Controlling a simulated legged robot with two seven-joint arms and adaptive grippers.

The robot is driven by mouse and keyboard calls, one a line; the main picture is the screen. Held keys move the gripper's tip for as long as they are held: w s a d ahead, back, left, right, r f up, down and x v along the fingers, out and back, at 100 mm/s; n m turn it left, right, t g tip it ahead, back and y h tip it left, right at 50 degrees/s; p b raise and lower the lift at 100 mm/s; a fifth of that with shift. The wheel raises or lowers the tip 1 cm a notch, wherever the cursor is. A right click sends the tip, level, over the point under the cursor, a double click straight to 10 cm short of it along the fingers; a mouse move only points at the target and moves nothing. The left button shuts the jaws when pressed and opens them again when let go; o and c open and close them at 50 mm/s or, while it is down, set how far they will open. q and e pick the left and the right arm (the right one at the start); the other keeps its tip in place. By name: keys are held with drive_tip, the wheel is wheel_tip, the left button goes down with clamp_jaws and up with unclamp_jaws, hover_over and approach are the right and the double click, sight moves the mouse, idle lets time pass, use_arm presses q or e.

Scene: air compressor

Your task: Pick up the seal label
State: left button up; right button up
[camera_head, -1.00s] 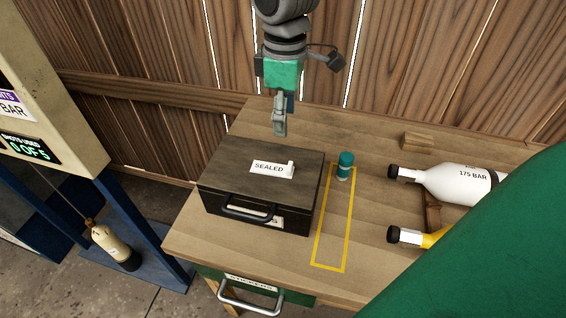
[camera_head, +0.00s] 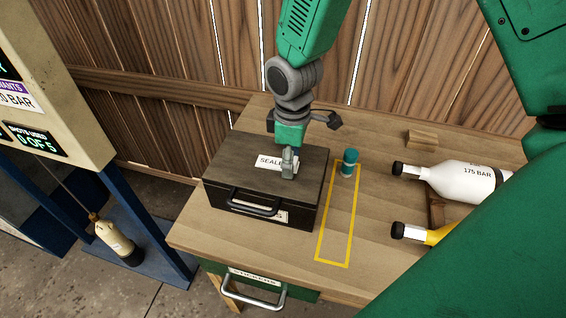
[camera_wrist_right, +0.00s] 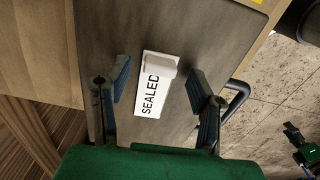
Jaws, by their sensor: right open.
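The seal label (camera_head: 266,162) is a small white tag printed "SEALED", lying on the lid of the dark box (camera_head: 232,168). In the right wrist view the label (camera_wrist_right: 151,95) lies between the open fingers, with a raised white tab at its upper end. My right gripper (camera_head: 288,172) is over the lid at the label's right end and hides part of the label in the head view. In the right wrist view the gripper (camera_wrist_right: 158,90) is open and empty, with a blue-padded finger on either side of the label and no clear contact. My left gripper is not in view.
A teal-capped small bottle (camera_head: 349,162) stands at the yellow outlined strip (camera_head: 320,230) right of the box. A white bottle (camera_head: 460,180) and a yellow bottle (camera_head: 437,236) lie further right. A wooden block (camera_head: 421,139) is at the back. A drawer handle (camera_head: 252,297) is below.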

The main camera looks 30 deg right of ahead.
drive_tip(key=shift+a+f, duration=0.1)
drive_tip(key=shift+a, duration=0.05)
drive_tip(key=shift+s+d, duration=0.1)
drive_tip(key=shift+d, duration=0.15)
drive_tip(key=c, duration=0.7)
drive_tip(key=shift+d, duration=0.25)
drive_tip(key=shift+c, duration=0.9)
